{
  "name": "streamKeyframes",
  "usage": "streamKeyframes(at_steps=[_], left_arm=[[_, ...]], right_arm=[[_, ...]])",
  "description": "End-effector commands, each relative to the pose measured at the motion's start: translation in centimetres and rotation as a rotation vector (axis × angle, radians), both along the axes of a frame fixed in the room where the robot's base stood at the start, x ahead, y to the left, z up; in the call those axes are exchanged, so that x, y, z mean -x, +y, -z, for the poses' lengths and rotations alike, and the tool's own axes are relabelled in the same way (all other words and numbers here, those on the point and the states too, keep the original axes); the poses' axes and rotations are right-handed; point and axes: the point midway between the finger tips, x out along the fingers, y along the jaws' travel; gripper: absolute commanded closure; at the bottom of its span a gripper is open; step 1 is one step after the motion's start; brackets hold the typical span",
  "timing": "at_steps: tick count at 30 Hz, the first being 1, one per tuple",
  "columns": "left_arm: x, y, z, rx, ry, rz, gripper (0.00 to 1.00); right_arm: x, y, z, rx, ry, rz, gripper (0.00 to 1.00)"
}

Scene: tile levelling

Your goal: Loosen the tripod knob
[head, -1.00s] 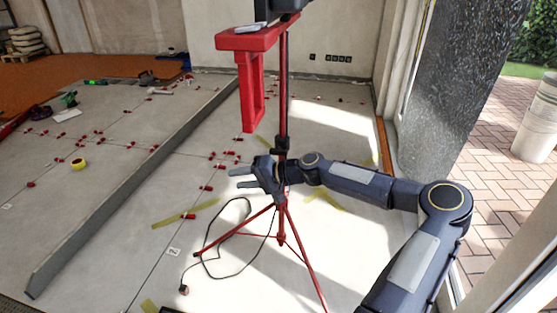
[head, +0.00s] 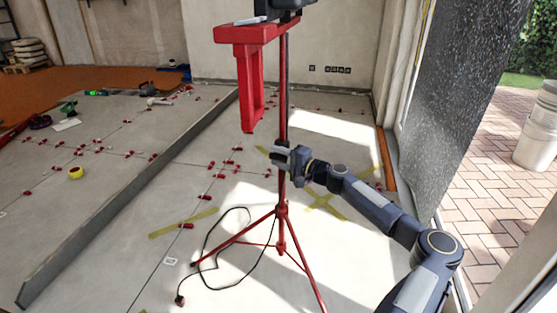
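The red tripod (head: 283,100) stands in the middle, with a thin upright pole and spread legs. My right gripper (head: 279,156) is at the pole's lower part, at the height of the dark clamp collar, its fingers pointing left. The gripper covers the collar and the knob, so I cannot see the knob or tell whether the fingers are closed on it. My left gripper is not in view.
A red bracket (head: 248,85) hangs at the tripod's top, left of the pole. A black cable (head: 208,245) lies by the legs. A long grey straightedge (head: 130,190) and tiles with red levelling clips lie to the left.

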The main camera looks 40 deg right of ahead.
Motion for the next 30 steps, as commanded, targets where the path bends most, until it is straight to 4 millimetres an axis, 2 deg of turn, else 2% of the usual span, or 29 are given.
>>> streamKeyframes(at_steps=[9,18,25,30], left_arm=[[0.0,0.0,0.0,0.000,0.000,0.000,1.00],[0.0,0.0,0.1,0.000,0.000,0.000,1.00],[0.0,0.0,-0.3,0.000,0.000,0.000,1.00],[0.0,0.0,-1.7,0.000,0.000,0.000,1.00]], right_arm=[[-0.3,0.1,0.0,0.001,0.001,0.001,0.63],[-0.3,0.1,0.0,0.001,0.001,0.000,1.00],[-0.3,0.1,-0.2,0.009,0.010,0.000,1.00],[-0.3,0.1,-0.6,0.044,0.051,-0.001,1.00]])
